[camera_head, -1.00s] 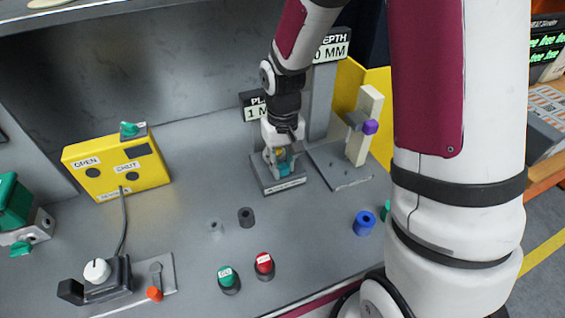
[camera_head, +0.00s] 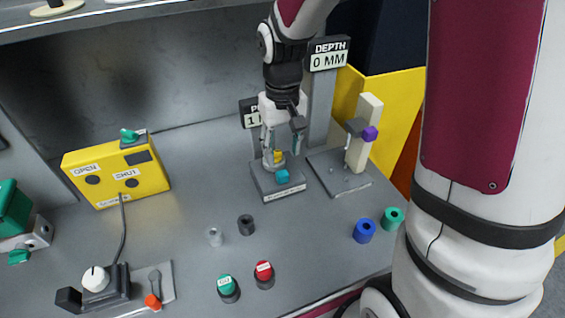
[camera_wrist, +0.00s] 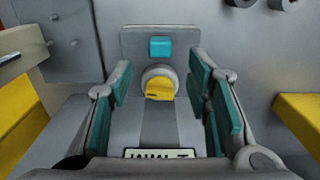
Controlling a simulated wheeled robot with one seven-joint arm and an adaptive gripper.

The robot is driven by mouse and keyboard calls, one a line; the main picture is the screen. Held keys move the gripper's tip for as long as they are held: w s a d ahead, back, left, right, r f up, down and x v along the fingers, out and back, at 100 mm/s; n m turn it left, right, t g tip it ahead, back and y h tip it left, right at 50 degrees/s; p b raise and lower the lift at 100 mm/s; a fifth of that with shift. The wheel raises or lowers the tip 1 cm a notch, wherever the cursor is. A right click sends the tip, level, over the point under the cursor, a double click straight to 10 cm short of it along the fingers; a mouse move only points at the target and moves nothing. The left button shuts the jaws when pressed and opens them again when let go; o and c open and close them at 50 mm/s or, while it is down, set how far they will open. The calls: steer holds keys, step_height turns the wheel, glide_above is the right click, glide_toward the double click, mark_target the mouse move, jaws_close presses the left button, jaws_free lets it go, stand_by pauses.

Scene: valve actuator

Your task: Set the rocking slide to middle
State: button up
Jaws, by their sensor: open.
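My gripper (camera_head: 284,138) is open and empty above a small grey fixture (camera_head: 263,182). The fixture carries a yellow piece (camera_head: 278,157) on a round grey part and a teal block (camera_head: 282,176). In the wrist view the teal block (camera_wrist: 161,47) lies beyond the yellow piece (camera_wrist: 159,89), between my spread fingers (camera_wrist: 160,72) as seen from above. I see no contact. A plate to the right bears a cream post (camera_head: 366,115) with a purple knob (camera_head: 370,133) on a grey arm. I cannot tell from the pictures which part is the rocking slide.
A sign reading DEPTH 0 MM (camera_head: 329,54) stands behind; my arm partly hides another sign (camera_head: 249,113). A yellow box (camera_head: 117,170), green button (camera_head: 226,284), red button (camera_head: 264,271), blue ring (camera_head: 364,230) and orange-tipped lever (camera_head: 153,300) are around.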

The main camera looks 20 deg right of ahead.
steer(key=shift+r, duration=2.3)
steer(key=s+r+t, duration=0.2)
steer(key=s+r, duration=0.3)
steer(key=s, duration=0.4)
steer(key=s+r+t, duration=0.3)
steer(key=s+r, duration=0.3)
steer(key=s, duration=0.4)
steer(key=shift+s+r, duration=0.15)
steer(key=shift+r, duration=0.15)
steer(key=shift+d, duration=0.1)
